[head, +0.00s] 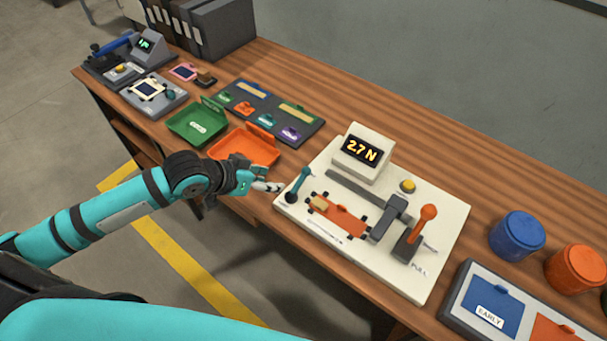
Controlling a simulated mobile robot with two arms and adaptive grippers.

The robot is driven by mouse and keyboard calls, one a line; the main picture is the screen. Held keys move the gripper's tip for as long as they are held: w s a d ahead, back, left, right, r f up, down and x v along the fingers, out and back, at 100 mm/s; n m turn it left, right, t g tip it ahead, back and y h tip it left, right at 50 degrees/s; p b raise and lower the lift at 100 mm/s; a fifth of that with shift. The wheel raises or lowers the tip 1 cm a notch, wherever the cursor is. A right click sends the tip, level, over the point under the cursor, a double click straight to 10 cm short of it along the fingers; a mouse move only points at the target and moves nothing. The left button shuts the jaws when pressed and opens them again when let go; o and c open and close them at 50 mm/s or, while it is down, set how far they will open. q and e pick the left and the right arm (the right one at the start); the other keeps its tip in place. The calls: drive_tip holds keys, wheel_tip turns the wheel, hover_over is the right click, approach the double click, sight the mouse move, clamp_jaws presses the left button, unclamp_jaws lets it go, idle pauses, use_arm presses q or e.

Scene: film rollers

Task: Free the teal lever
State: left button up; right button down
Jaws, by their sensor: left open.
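The teal lever (298,184) stands at the left end of a cream test board (380,274), tilted up to the right with a round knob on top. My left gripper (277,187) is open, just left of the lever near the board's left edge. I cannot tell whether a fingertip touches the lever. An orange film roller piece (338,217) lies on the board right of the lever. An orange-knobbed lever (421,226) stands at the board's right, by a "PULL" label. A display (363,150) on the board reads 2.7 N. My right gripper is not in view.
Green (196,124) and orange (244,149) trays sit left of the board. A dark panel (268,112) with coloured pieces lies behind them. Blue (517,236) and orange (575,270) canisters and a sorting tray (462,301) stand at the right. The table behind the board is clear.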

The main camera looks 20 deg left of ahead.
sight(302, 175)
use_arm(q)
drive_tip(key=x, duration=0.5)
drive_tip(key=w+a+x, duration=0.1)
drive_tip(key=x, duration=0.5)
drive_tip(key=w+p+x, duration=0.1)
drive_tip(key=x, duration=0.4)
drive_tip(key=shift+w+a+r, duration=0.1)
drive_tip(key=shift+w, duration=0.1)
clamp_jaws()
